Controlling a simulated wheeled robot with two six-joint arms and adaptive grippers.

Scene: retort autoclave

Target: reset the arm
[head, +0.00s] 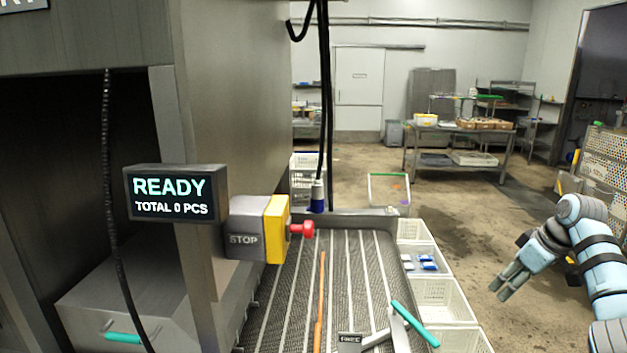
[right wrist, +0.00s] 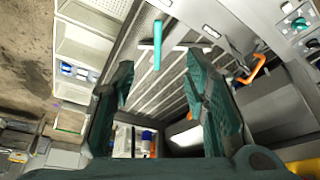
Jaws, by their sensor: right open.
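My right arm (head: 594,262) comes in from the right in the head view, its pale blue links bent. My right gripper (head: 508,283) hangs over the open floor, right of the white bins, apart from everything. In the right wrist view the gripper's (right wrist: 160,85) two dark green fingers stand wide apart with nothing held between them. Past them show the ribbed conveyor bed (right wrist: 172,80) and a teal handle (right wrist: 157,46). My left arm and gripper are not in view.
A dark conveyor bed (head: 343,270) runs beside the machine, with a lever with a teal handle (head: 415,323) near its front. A yellow and grey stop box (head: 245,238) has a red button (head: 302,229). White bins (head: 442,299) line the conveyor's right side.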

